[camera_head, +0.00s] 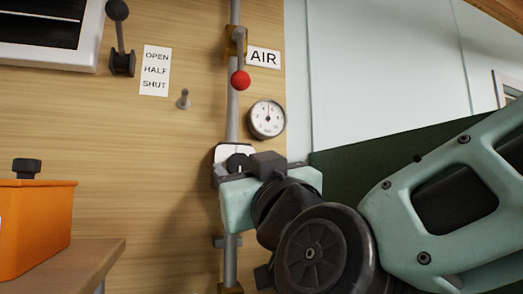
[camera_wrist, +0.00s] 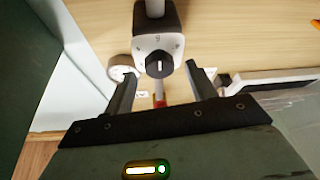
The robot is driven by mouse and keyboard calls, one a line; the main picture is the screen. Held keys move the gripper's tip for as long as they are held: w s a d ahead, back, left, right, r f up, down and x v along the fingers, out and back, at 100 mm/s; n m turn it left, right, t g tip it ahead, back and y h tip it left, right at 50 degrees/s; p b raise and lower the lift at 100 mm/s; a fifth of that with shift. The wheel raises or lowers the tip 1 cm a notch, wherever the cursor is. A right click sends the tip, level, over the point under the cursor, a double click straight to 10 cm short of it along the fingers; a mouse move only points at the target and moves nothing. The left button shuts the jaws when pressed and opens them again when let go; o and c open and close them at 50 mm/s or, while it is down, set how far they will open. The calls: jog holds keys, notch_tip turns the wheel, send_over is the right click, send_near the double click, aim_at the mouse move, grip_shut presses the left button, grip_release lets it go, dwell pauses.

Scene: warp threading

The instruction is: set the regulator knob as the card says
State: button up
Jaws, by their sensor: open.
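The regulator knob (camera_head: 237,162) is round and dark, on a white dial plate fixed to the grey pipe. In the wrist view the knob (camera_wrist: 159,65) carries a white line running up and down the picture; small marks ring the dial, too small to read surely. My gripper (camera_wrist: 160,70) is open, its fingers apart on either side of the knob, with visible gaps. In the head view my gripper (camera_head: 240,171) partly covers the regulator's lower part. A white card (camera_head: 156,70) on the wall reads OPEN, HALF, SHUT.
Above the regulator are a round gauge (camera_head: 266,118), a red ball-ended valve handle (camera_head: 240,80) and an AIR label (camera_head: 263,57). A black lever (camera_head: 118,30) and a small peg (camera_head: 183,99) are on the wall. An orange box (camera_head: 35,225) stands on a wooden surface (camera_head: 85,262) at left.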

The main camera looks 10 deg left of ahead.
jog(key=shift+w+a+r, duration=0.25)
jog(key=shift+w+a, duration=0.1)
jog(key=shift+w, duration=0.25)
jog(key=c, duration=1)
jog(key=shift+f+m+b, duration=0.15)
jog(key=shift+m+b, duration=0.2)
jog(key=shift+m, duration=0.05)
